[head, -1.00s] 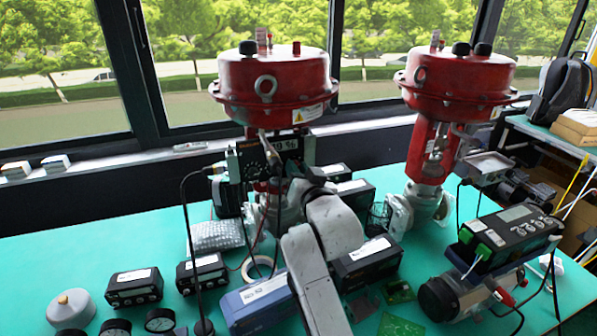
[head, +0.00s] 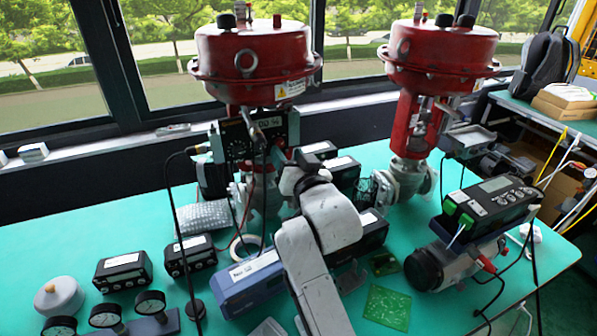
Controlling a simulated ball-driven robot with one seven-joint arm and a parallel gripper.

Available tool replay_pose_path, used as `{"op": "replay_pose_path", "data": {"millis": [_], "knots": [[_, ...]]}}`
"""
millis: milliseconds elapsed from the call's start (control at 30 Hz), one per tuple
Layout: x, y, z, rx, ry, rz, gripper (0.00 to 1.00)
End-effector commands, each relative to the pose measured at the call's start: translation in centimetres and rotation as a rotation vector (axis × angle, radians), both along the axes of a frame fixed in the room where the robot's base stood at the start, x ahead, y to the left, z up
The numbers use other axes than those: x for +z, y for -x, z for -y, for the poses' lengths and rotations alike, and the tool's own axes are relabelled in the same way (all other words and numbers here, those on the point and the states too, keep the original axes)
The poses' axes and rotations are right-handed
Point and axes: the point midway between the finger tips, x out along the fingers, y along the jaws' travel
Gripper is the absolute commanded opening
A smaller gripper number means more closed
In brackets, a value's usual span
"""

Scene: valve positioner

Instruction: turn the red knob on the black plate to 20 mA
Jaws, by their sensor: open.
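The black plate (head: 233,140) stands upright below the left red actuator, with a pale dial scale on its face and a small lit display (head: 269,122) at its upper right. The display's digits are too small to read surely. My gripper (head: 277,159) is open, just right of the dial and in front of the plate's lower right part. It is small and dark here, and I cannot tell whether it touches anything. My wrist and forearm cover what lies behind them.
Red actuators (head: 254,60) and (head: 441,68) stand at the back. A black cable (head: 176,215) rises left of the plate. A blue box (head: 240,284), black instruments (head: 124,270), gauges (head: 150,303) and a green circuit board (head: 388,307) crowd the table.

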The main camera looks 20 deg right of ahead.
Motion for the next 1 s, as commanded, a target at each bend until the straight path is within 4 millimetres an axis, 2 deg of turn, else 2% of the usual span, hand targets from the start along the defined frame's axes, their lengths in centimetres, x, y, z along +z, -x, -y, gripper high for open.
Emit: {"op": "replay_pose_path", "data": {"millis": [200,400,567,1000], "knots": [[-0.2,4.0,0.0,0.001,0.0,-0.001,0.49],[-0.1,6.2,0.0,0.0,0.0,-0.001,0.49],[-0.1,6.8,0.0,0.0,-0.001,-0.001,0.49],[-0.1,6.7,0.0,0.0,-0.001,-0.001,0.49]]}}
